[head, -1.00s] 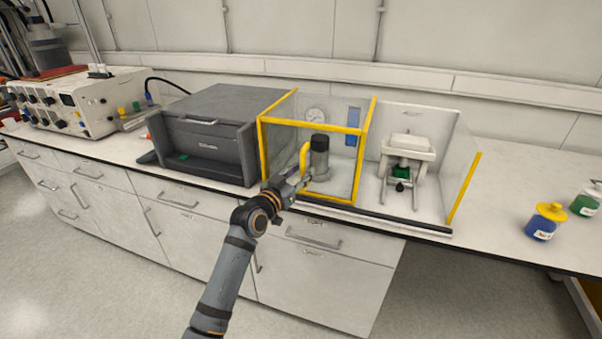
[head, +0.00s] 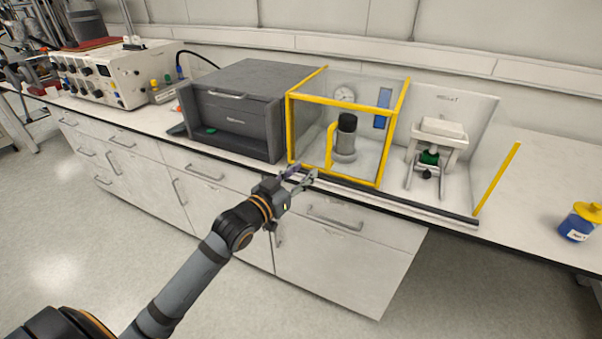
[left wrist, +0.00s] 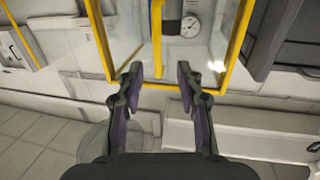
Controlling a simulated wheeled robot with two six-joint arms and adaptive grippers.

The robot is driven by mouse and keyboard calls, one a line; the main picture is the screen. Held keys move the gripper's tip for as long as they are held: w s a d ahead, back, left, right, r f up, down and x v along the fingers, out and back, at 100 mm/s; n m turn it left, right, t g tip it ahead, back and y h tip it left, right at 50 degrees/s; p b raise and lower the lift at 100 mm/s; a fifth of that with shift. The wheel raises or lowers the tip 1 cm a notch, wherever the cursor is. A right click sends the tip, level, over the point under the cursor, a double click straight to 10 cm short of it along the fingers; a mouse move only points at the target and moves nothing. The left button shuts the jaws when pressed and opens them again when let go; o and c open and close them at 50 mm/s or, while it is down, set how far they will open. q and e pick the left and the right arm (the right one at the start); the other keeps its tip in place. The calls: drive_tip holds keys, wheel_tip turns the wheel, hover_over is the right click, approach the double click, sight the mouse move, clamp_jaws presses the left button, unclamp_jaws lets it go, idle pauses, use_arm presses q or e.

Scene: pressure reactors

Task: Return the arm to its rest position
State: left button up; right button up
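My left gripper (head: 300,176) is in front of the bench, just short of the yellow-framed clear enclosure (head: 334,177). In the left wrist view its two fingers (left wrist: 158,88) stand apart with nothing between them. The yellow frame edge (left wrist: 172,87) shows just beyond the fingertips. My right gripper is in neither current view.
A dark grey box unit (head: 240,110) stands left of the enclosure. An open-fronted white bay with a small press (head: 437,140) is on the right. A blue jar with a yellow lid (head: 580,222) stands far right. White drawers (head: 335,240) lie below; the floor in front is clear.

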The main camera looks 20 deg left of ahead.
idle(0.4)
use_arm(q)
drive_tip(key=s+a+f+n+g+y+p, duration=0.1)
drive_tip(key=a+f+g+y+p, duration=0.3)
drive_tip(key=f, duration=1.1)
drive_tip(key=s+a+f+n+g+b, duration=0.15)
drive_tip(key=a+f, duration=0.45)
drive_tip(key=f, duration=0.9)
drive_tip(key=s+a+f+g+y+p, duration=0.1)
drive_tip(key=s+f+g+p, duration=0.3)
drive_tip(key=s+f, duration=1.2)
drive_tip(key=s+d+f+g, duration=0.2)
drive_tip(key=s+f, duration=0.2)
drive_tip(key=s, duration=0.5)
drive_tip(key=s+d+f+g, duration=0.1)
drive_tip(key=s+f, duration=0.3)
drive_tip(key=s, duration=0.5)
drive_tip(key=s+d+f+g, duration=0.2)
drive_tip(key=s+f+g, duration=0.2)
drive_tip(key=s, duration=0.5)
drive_tip(key=shift+d+f+p, duration=0.3)
drive_tip(key=shift+f+p, duration=0.05)
drive_tip(key=shift+f, duration=0.25)
